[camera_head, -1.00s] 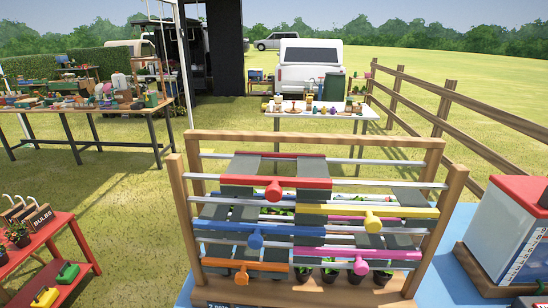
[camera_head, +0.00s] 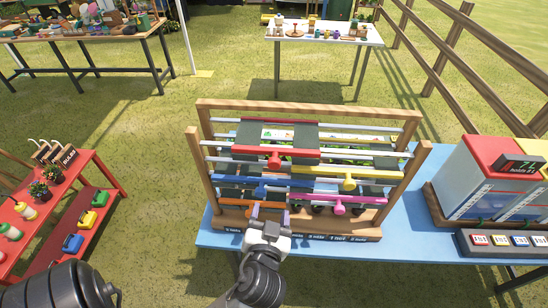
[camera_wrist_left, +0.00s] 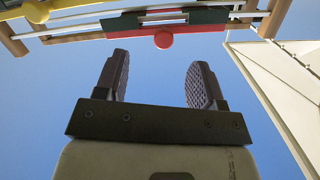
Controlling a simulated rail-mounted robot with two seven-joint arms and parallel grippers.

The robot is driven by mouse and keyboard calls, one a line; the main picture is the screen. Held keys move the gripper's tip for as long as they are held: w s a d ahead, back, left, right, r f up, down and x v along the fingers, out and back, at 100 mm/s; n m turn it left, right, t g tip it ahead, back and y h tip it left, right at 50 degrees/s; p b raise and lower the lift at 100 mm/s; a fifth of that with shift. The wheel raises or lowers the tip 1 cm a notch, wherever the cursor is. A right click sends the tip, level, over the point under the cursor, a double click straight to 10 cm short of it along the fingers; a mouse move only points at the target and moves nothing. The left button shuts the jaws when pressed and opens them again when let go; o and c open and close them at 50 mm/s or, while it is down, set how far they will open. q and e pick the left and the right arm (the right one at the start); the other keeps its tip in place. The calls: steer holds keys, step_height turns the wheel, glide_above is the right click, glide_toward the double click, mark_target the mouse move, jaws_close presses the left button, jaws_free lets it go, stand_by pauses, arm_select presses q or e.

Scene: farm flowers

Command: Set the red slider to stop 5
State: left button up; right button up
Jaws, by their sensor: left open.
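The wooden rack (camera_head: 202,168) stands on the blue table with several coloured sliders on horizontal metal rails. The red slider (camera_head: 300,153) is a red bar with a round red knob (camera_head: 275,162), high on the rack and left of its middle. The red knob also shows at the top of the left wrist view (camera_wrist_left: 163,40). My left gripper (camera_head: 270,211) is open and empty, in front of the rack's lower part, below the red knob and apart from it. It covers part of the lower front. The stop numbers cannot be read. My right gripper is not in view.
Yellow (camera_head: 350,182), blue (camera_head: 240,181) and pink (camera_head: 365,200) sliders sit on nearby rails. A red-topped box (camera_head: 483,185) stands right of the rack. A red shelf stand (camera_head: 95,170) stands at the left. Grass lies between the tables.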

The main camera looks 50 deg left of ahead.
mark_target(274, 167)
arm_select(q)
steer(key=w+a+n+p, duration=0.1)
steer(key=w+a, duration=0.1)
steer(key=a, duration=0.1)
steer(key=w+a+r+n+y+p, duration=0.1)
steer(key=w+a, duration=0.1)
steer(key=w, duration=0.1)
steer(key=w+a+r+n+t+p, duration=0.1)
steer(key=w+a, duration=0.2)
steer(key=shift+w+a+r, duration=0.15)
steer(key=shift+a+r, duration=0.1)
steer(key=shift+a, duration=0.1)
steer(key=shift+p+x, duration=0.3)
steer(key=shift+x, duration=0.75)
steer(key=shift+f, duration=0.1)
steer(key=shift+c, duration=0.4)
jaws_close()
